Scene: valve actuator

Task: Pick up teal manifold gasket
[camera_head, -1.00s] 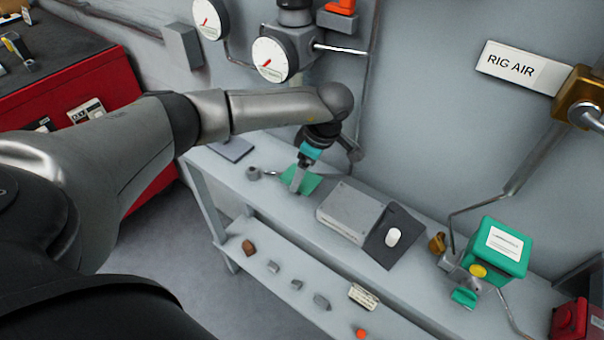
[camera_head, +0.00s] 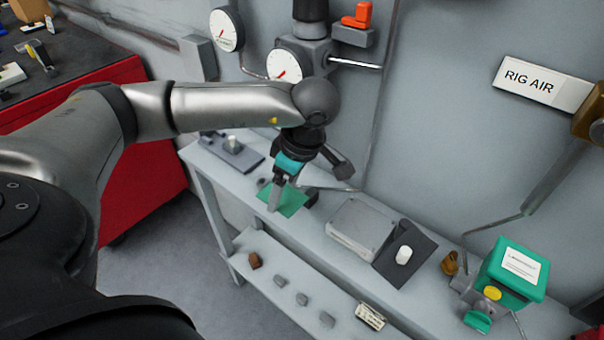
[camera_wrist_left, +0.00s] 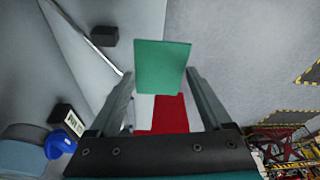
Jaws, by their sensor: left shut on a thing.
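The teal manifold gasket (camera_head: 291,203) is a thin flat square plate, seen over the grey bench at the left of the low grey box. My left gripper (camera_head: 275,196) points down and is shut on the gasket. In the left wrist view the gasket (camera_wrist_left: 162,66) stands between the two fingertips (camera_wrist_left: 160,76) and sticks out beyond them. The fingers stand apart by about the plate's width. I cannot tell how high the gasket is above the bench top. My right gripper is not in view.
The grey bench (camera_head: 325,240) holds a low box (camera_head: 358,222), a dark sloped stand with a white knob (camera_head: 403,255), and a teal actuator (camera_head: 512,270) at right. A grey plate with a pale post (camera_head: 234,146) lies at left. Gauges (camera_head: 288,65) hang behind. Several small parts lie on the lower shelf.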

